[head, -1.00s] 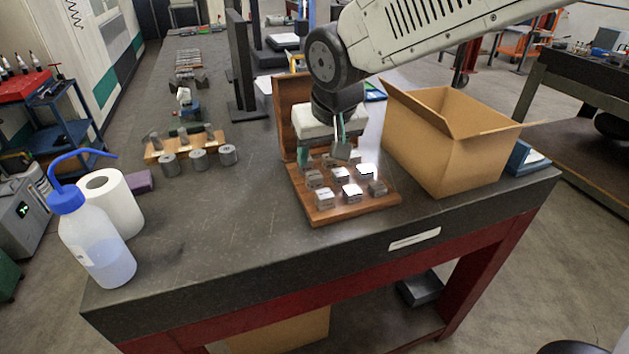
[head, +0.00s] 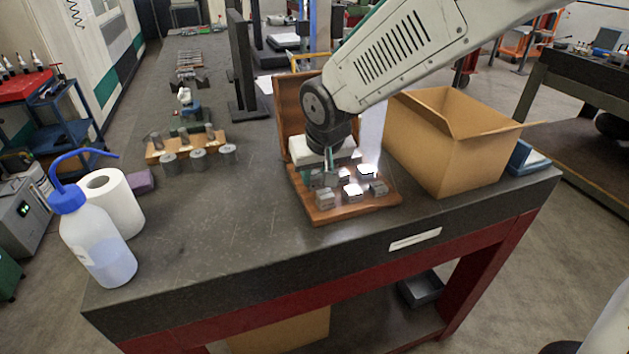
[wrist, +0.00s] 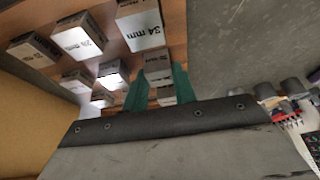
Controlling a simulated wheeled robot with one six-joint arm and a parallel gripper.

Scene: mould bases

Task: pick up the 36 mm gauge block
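Several metal gauge blocks stand in rows on a wooden tray (head: 345,213). The wrist view shows one block marked 34 mm (wrist: 141,27) and one that seems to read 28 mm (wrist: 78,40). My gripper (head: 328,165) is low over the tray's back left part. In the wrist view its two green fingers (wrist: 160,86) are apart, with a grey block (wrist: 157,62) showing in line with the gap; its label is too small to read surely. A further block shows lower between the fingers, partly hidden. I cannot pick out the 36 mm marking with certainty.
An open cardboard box (head: 440,150) stands right of the tray. The tray's raised wooden lid (head: 290,105) is behind my gripper. Several grey cylinders (head: 198,159), a paper roll (head: 112,203) and a wash bottle (head: 95,240) are on the left.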

